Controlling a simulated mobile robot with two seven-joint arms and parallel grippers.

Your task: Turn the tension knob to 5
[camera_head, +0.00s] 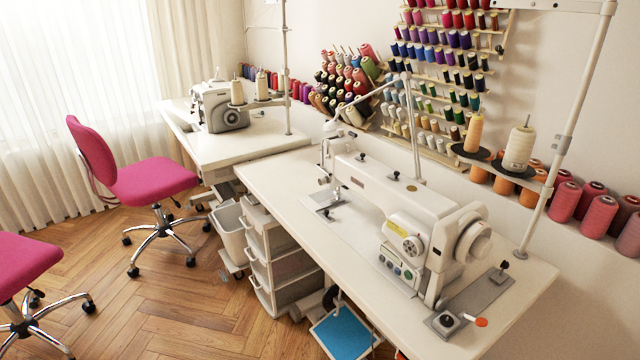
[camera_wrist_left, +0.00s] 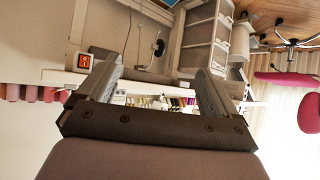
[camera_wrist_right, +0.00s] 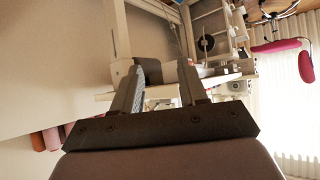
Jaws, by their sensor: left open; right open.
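A white sewing machine (camera_head: 390,200) stands on the long white table in the head view. A round dial (camera_head: 413,245) sits on its right body, above a panel of small buttons (camera_head: 398,268). A larger round wheel (camera_head: 473,243) is at its right end. I cannot tell for sure which part is the tension knob, and no number is readable on the dial. My left gripper (camera_wrist_left: 155,76) is open and empty in the left wrist view. My right gripper (camera_wrist_right: 161,70) is open and empty in the right wrist view. Neither gripper shows in the head view.
The white table (camera_head: 285,195) is clear at its left end. A thin pole (camera_head: 570,125) rises behind the machine near thread cones (camera_head: 519,150). A black knob (camera_head: 447,320) is on the front right corner. Pink chairs (camera_head: 150,180) stand left.

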